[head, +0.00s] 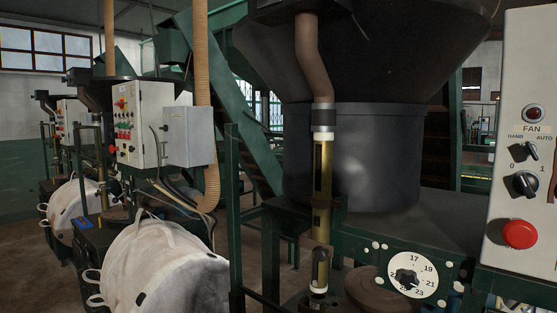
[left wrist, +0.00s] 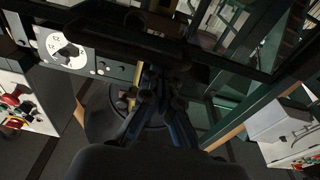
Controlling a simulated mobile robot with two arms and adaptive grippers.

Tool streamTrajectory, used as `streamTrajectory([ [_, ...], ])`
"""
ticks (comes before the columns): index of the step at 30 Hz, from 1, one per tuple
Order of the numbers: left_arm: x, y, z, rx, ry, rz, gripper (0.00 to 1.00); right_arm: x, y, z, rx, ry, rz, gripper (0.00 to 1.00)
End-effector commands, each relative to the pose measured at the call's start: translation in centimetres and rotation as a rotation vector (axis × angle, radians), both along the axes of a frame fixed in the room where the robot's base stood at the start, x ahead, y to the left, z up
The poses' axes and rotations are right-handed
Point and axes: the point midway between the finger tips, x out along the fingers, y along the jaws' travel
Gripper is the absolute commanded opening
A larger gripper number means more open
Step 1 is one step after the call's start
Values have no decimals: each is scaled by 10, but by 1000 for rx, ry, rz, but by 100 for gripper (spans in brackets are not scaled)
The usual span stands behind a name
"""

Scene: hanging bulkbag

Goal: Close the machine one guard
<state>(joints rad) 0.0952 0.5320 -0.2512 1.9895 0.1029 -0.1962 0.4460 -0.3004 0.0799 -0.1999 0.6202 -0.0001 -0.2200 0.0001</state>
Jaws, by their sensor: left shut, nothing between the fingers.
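A green metal frame (head: 234,200) stands upright at the left front of the nearest machine in the head view. It may be the guard, but I cannot tell for sure. Its lower end is cut off by the picture edge. In the left wrist view, dark green bars (left wrist: 235,75) with see-through gaps run across the upper right. My left gripper (left wrist: 158,85) is shut and empty in the middle of that view, in front of the machine's dark parts. I cannot tell whether it touches a bar. Neither gripper shows in the head view.
A black hopper (head: 350,150) hangs over the machine, with a brass tube (head: 322,190) before it. A numbered dial (head: 413,276) and a control panel (head: 522,150) with a red button are at right. White bulk bags (head: 165,265) and a grey box (head: 188,135) are at left.

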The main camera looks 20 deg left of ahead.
Motion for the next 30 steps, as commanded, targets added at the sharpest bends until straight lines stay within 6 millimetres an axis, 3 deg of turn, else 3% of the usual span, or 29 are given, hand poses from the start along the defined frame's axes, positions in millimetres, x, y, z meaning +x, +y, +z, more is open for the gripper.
streamTrajectory([
  [2,1,0,-4,4,22,1,0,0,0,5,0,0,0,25],
  [11,13,1,46,2,4,3,0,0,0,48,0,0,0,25],
  [13,-2,7,31,3,7,3,0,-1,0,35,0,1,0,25],
  [21,-53,25,26,1,2,2,0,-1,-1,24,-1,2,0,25],
  [30,-80,35,25,0,-2,2,0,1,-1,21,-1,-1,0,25],
])
